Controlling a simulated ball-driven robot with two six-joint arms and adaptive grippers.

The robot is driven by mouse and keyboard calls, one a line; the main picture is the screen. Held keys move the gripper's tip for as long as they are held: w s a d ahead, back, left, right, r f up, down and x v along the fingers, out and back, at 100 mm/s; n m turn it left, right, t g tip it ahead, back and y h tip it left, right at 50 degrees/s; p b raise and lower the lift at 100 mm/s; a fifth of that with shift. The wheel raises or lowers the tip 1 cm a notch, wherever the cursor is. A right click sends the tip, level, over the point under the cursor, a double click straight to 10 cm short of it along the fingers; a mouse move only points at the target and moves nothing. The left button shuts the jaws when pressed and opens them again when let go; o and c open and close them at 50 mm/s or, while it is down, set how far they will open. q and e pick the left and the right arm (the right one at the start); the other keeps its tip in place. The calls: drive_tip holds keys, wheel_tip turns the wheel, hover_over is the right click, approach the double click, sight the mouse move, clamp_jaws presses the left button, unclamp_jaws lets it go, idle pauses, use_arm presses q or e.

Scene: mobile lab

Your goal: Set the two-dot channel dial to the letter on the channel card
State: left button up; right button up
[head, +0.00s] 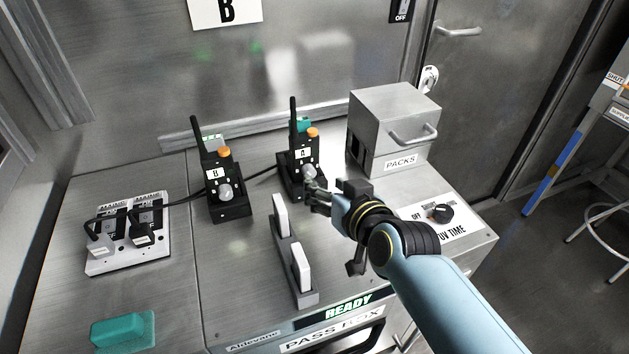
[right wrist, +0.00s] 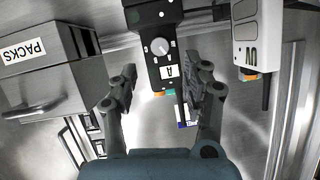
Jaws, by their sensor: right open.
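The channel card (head: 226,11) on the back wall shows a B. Two black handsets with antennas stand on the bench in black holders. The left handset (head: 212,168) has a window reading B and a grey dial (head: 225,192). The right handset (head: 296,158) has a window reading A and a grey dial (head: 309,171). I cannot read how many dots mark each. My right gripper (head: 316,193) is open and empty, just in front of the right handset. In the right wrist view its fingers (right wrist: 165,77) straddle the A window (right wrist: 167,72), apart from the dial (right wrist: 159,46). My left gripper is out of view.
A PACKS box (head: 395,125) stands right of the right handset. A grey rack with white plates (head: 301,266) stands in front. A power strip (head: 130,250) with plugs and a teal block (head: 123,331) are at left. A black knob (head: 442,213) sits on the right panel.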

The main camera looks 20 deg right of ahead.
sight(311, 175)
drive_tip(key=b+x, duration=0.1)
drive_tip(key=x, duration=0.1)
drive_tip(key=b+x, duration=0.1)
drive_tip(key=x, duration=0.2)
drive_tip(key=shift+f+b, duration=0.3)
drive_tip(key=shift+b, duration=0.1)
drive_tip(key=shift+w+f+b, duration=0.1)
drive_tip(key=shift+w+b, duration=0.3)
drive_tip(key=shift+w, duration=0.25)
clamp_jaws()
